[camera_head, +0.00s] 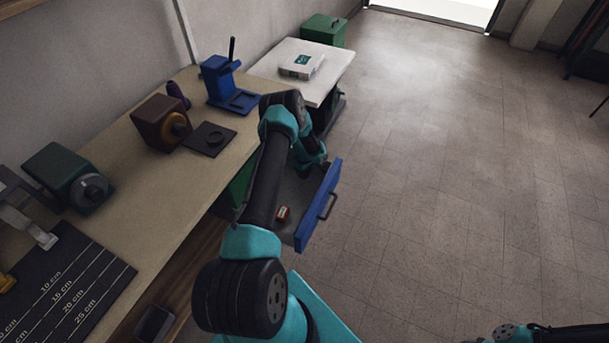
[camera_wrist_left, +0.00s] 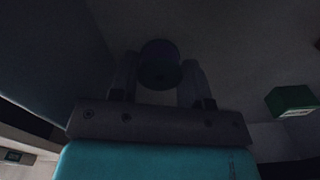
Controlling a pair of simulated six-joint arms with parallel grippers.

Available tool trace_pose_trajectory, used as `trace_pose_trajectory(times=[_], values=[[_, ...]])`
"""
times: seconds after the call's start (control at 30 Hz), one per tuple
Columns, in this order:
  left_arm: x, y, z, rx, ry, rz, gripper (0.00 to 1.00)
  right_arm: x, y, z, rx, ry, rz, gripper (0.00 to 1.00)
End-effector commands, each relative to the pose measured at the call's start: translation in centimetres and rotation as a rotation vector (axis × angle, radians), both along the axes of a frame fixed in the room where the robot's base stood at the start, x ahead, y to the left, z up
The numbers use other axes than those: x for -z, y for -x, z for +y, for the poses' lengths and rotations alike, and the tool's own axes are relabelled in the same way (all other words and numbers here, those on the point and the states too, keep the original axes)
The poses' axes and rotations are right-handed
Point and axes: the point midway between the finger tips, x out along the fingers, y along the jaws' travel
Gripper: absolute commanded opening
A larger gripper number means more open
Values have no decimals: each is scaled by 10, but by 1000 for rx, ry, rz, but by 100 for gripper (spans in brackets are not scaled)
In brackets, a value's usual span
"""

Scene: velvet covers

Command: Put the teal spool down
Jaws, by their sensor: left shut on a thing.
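My left gripper (camera_wrist_left: 158,82) is shut on a dark round thing (camera_wrist_left: 160,58) in the left wrist view, its two fingers on either side of it. This appears to be the teal spool, but the view is too dark to confirm its colour. In the head view my left arm reaches over the open blue-fronted drawer (camera_head: 318,206), with the wrist near the drawer's far end. The gripper's tips and the held thing are hidden there. My right gripper is out of view; only part of the right arm shows at the bottom right.
A small red thing (camera_head: 283,213) lies in the drawer. The bench holds a blue stand (camera_head: 218,80), a purple item (camera_head: 177,94), a dark square plate (camera_head: 207,139), and brown (camera_head: 158,122) and green (camera_head: 60,172) machines. A white box (camera_head: 301,65) sits on the white side table (camera_head: 333,72).

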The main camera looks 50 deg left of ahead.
Motion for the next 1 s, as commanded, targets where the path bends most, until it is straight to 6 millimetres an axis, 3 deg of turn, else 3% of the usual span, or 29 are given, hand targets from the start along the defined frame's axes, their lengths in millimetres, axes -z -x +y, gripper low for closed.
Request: trace_pose_trajectory(times=[0.17, 0.6, 0.63, 0.87, 1.0], values=[[20, 1, 0, 0, 1, 1, 21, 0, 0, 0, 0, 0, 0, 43], [25, 0, 0, 0, 0, 1, 21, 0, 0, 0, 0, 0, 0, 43], [25, 0, 0, 0, 0, 0, 45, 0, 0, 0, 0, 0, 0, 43], [24, 0, 0, 0, 0, 1, 67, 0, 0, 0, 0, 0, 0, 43], [24, 0, 0, 0, 0, 1, 69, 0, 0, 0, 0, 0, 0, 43]])
